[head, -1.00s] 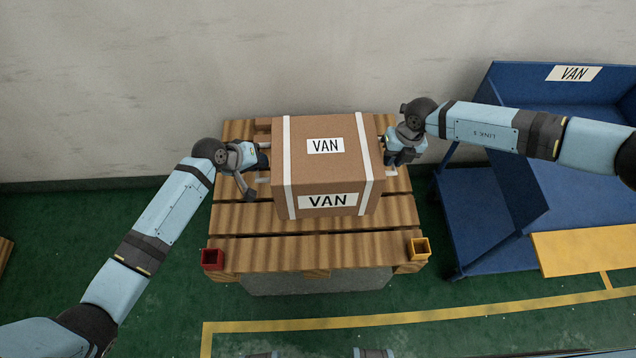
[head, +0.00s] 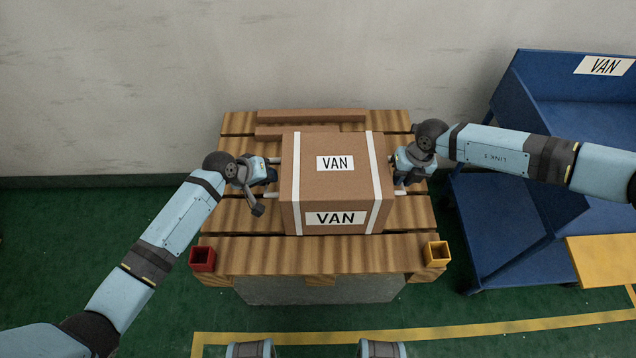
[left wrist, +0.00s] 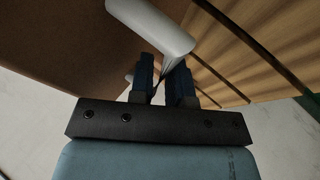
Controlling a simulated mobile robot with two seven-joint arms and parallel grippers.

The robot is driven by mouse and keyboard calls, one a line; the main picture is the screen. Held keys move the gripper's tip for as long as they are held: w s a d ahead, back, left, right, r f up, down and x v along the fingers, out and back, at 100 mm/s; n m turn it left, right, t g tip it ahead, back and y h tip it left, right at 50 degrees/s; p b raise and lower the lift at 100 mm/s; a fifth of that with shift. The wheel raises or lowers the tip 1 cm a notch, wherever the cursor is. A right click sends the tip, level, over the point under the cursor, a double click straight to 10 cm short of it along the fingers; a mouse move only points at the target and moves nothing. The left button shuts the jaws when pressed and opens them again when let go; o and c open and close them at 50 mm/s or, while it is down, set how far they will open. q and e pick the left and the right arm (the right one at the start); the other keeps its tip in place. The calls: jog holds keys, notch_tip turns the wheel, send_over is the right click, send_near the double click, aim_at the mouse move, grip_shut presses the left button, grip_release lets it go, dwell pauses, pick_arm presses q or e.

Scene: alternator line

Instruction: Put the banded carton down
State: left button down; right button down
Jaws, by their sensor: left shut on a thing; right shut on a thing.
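The banded carton (head: 338,185) is brown, with two white bands and VAN labels on its top and front. It sits level over the slatted wooden pallet (head: 300,258); whether it touches the slats I cannot tell. My left gripper (head: 268,176) is at its left side, shut on a white handle. In the left wrist view, the fingers (left wrist: 163,82) close below the pale handle (left wrist: 152,24), with the carton's brown wall (left wrist: 60,40) at left. My right gripper (head: 402,178) is at the carton's right side, shut on its handle there, mostly hidden by the hand.
Two brown wooden strips (head: 312,116) lie on the pallet behind the carton. A red square cup (head: 203,259) and a yellow one (head: 437,254) stand at its front corners. A blue cart (head: 520,220) labelled VAN stands at right. A wall is behind. Bare slats show in front of the carton.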

pick_arm(q)
jog(key=shift+w+r, duration=0.15)
jog(key=shift+r, duration=0.15)
pick_arm(e)
jog(key=shift+w+r, duration=0.15)
jog(key=shift+r, duration=0.1)
pick_arm(q)
jog(key=shift+f, duration=0.25)
pick_arm(e)
jog(key=shift+f, duration=0.25)
